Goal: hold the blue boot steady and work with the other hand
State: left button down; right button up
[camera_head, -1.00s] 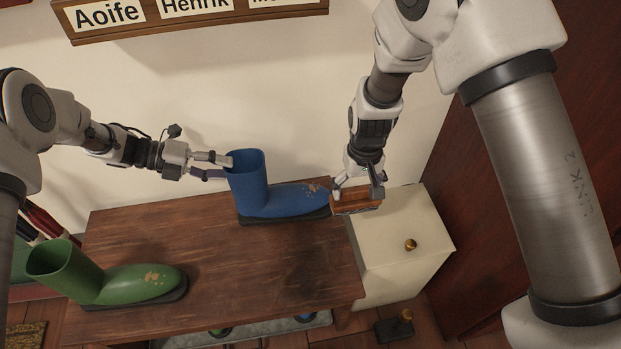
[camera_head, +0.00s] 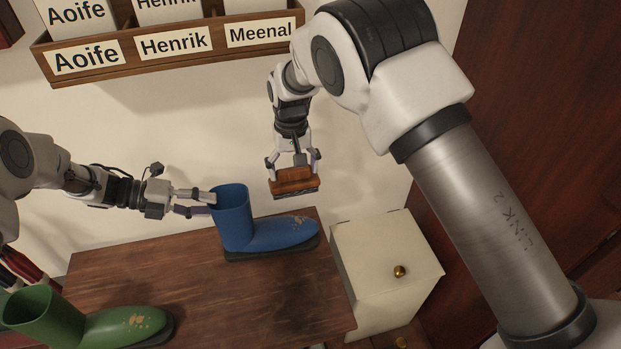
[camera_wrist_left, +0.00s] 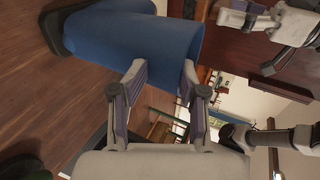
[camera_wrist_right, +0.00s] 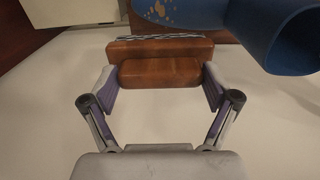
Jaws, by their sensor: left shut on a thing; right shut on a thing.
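The blue boot (camera_head: 240,222) stands upright on the wooden bench, toe to the right, with a pale brown mud patch (camera_head: 297,222) on its toe. My left gripper (camera_head: 212,202) is shut on the rim of its shaft; the boot also shows in the left wrist view (camera_wrist_left: 130,40). My right gripper (camera_head: 292,167) is shut on the wooden block of a brush (camera_head: 293,181). The brush is in the air above and behind the boot's foot, apart from it. In the right wrist view the brush (camera_wrist_right: 160,72) has its bristles facing away from me.
A green boot (camera_head: 85,325) with a mud patch stands at the bench's (camera_head: 190,285) front left. A white cabinet (camera_head: 385,270) with a brass knob is right of the bench. A name rack (camera_head: 170,45) hangs on the wall above. The bench's middle is clear.

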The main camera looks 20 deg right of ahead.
aim_at(296, 191)
jog(key=shift+f, duration=4.05)
jog(key=shift+s+r, duration=0.1)
jog(key=shift+s, duration=0.8)
jog(key=shift+c, duration=0.4)
jog(key=shift+s+a, duration=0.1)
jog(key=shift+s, duration=1.4)
jog(key=shift+s+f, duration=0.2)
jog(key=shift+s, duration=0.8)
jog(key=shift+w+r, duration=0.25)
jog(key=shift+w, duration=0.65)
jog(key=shift+w+f, duration=0.15)
jog(key=shift+w, duration=2.45)
jog(key=shift+s+r, duration=0.1)
jog(key=shift+r, duration=4.05)
